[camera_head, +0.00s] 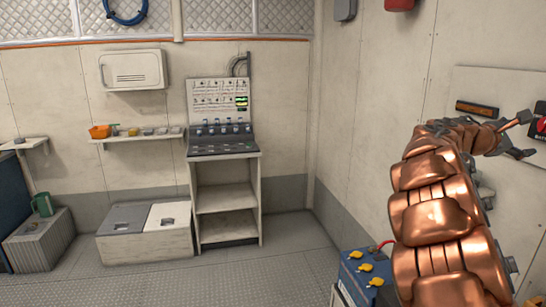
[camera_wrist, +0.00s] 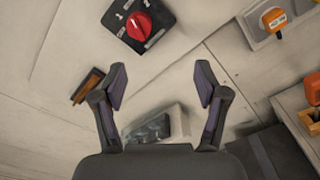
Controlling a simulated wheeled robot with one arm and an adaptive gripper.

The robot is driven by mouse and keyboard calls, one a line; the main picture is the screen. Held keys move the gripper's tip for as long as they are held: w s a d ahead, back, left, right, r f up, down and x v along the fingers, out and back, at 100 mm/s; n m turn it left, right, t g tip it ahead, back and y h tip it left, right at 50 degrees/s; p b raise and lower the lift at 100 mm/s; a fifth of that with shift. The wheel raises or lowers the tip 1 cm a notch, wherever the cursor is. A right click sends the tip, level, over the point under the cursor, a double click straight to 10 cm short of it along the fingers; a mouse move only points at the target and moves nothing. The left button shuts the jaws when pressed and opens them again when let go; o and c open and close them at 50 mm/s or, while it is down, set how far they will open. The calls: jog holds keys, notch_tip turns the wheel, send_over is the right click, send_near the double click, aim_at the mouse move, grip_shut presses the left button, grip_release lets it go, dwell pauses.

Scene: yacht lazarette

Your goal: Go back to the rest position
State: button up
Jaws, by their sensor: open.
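My gripper (camera_head: 524,136) is at the right of the head view, at the end of my copper-coloured arm, stretched toward the right wall panel. In the wrist view my gripper (camera_wrist: 160,78) has its two dark fingers wide apart with nothing between them. A red rotary switch (camera_wrist: 138,24) on a dark square plate is on the panel just beyond and left of the fingertips. It also shows in part as a red switch (camera_head: 542,126) at the right edge of the head view. The fingers look apart from it.
A blue battery box (camera_head: 362,272) with yellow caps stands below my arm. A control console (camera_head: 222,140), a pale locker bench (camera_head: 146,243) and a shelf (camera_head: 150,137) line the back wall. An orange-handled item (camera_wrist: 274,20) sits right of the gripper. The middle floor is clear.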

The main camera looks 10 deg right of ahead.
jog(key=s+a+f+m+y, duration=0.3)
jog(key=s+a+f+y, duration=0.15)
jog(key=a+f, duration=0.45)
jog(key=s+a+f+m+y, duration=0.3)
jog(key=s+a+f, duration=0.3)
jog(key=a, duration=0.5)
jog(key=s+a+f+m+y, duration=0.3)
jog(key=s+a+f+y, duration=0.15)
jog(key=a+f, duration=0.45)
jog(key=s+a+f+g+y, duration=0.1)
jog(key=s+a+f+y, duration=0.1)
jog(key=s+a, duration=0.3)
jog(key=s+a+f+g+y, duration=0.1)
jog(key=s+a+f, duration=0.3)
jog(key=a, duration=0.7)
jog(key=s+a+f+m+y, duration=0.1)
jog(key=s+a+f+y, duration=0.1)
jog(key=s+a, duration=0.5)
jog(key=shift+a+f+g+y, duration=0.35)
jog(key=shift+a+f, duration=0.2)
jog(key=shift+f, duration=0.2)
jog(key=shift+w, duration=0.1)
jog(key=shift+c, duration=0.4)
